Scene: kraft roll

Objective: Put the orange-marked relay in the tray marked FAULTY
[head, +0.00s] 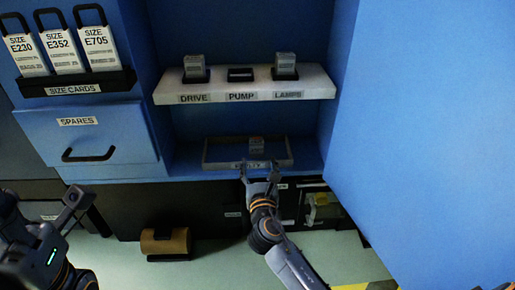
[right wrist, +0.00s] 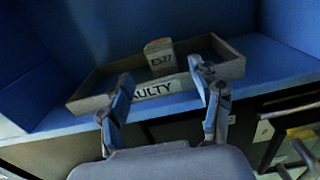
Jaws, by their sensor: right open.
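In the head view the relay (head: 256,145) also shows in the tray (head: 208,154), on the blue lower shelf. My right gripper (head: 259,171) is open and empty at the tray's front edge, apart from the relay. In the right wrist view its fingers (right wrist: 161,78) are spread on either side of the label. My left gripper (head: 76,202) is low at the left; its jaw state is unclear.
A white shelf (head: 243,91) above has sockets labelled DRIVE, PUMP and LAMPS. Grey relays stand at DRIVE (head: 194,67) and LAMPS (head: 285,65); the PUMP socket (head: 240,74) is empty. A SPARES drawer (head: 90,140) is shut. A blue panel (head: 435,120) bounds the right. A brown roll (head: 166,242) lies below.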

